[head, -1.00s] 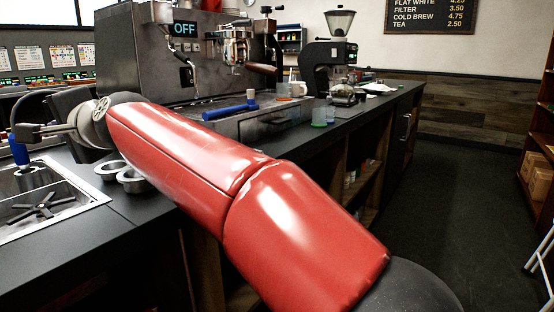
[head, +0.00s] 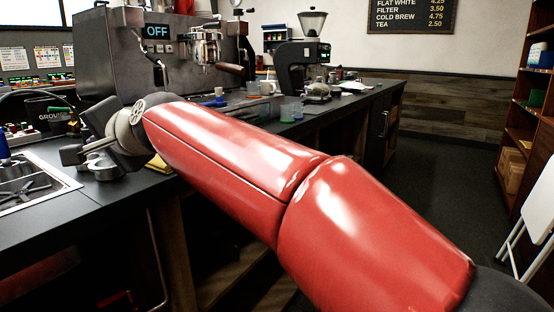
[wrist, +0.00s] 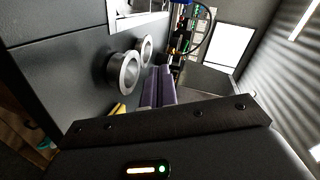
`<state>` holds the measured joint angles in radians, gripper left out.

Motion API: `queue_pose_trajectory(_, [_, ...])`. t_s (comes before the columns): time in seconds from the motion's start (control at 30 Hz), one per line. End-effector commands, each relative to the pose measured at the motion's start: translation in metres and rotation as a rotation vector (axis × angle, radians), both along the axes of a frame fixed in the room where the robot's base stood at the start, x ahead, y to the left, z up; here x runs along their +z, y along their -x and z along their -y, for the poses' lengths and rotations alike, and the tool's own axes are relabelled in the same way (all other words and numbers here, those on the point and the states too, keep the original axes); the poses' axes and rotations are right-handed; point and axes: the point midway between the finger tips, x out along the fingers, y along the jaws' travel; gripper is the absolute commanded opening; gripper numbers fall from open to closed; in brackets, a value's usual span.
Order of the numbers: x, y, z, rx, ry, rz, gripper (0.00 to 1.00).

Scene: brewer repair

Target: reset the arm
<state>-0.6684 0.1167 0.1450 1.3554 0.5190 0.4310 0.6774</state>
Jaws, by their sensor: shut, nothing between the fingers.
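My red arm crosses the head view from the lower right to the left. My gripper (head: 68,156) is at its far end, over the counter beside the sink. In the wrist view the two fingers (wrist: 158,84) lie together, shut and empty. Two metal rings stand on the dark counter just left of the fingers there, a nearer ring (wrist: 130,72) and a farther ring (wrist: 147,48). In the head view the gripper partly hides the rings (head: 106,168). I cannot tell the exact gap between gripper and rings.
The espresso machine (head: 108,55) with an "OFF" display stands behind my arm. A grinder (head: 300,60) and cups are farther along the counter. The sink (head: 45,190) is at the left. A white folding stool (head: 525,225) and shelf stand right. The aisle floor (head: 425,190) is clear.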

Motion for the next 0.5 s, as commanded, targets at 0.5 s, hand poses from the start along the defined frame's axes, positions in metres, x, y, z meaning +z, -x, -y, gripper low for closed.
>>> queue_pose_trajectory(0.5, [-0.113, 0.018, 0.258, -0.164, 0.610, 0.107, 0.00])
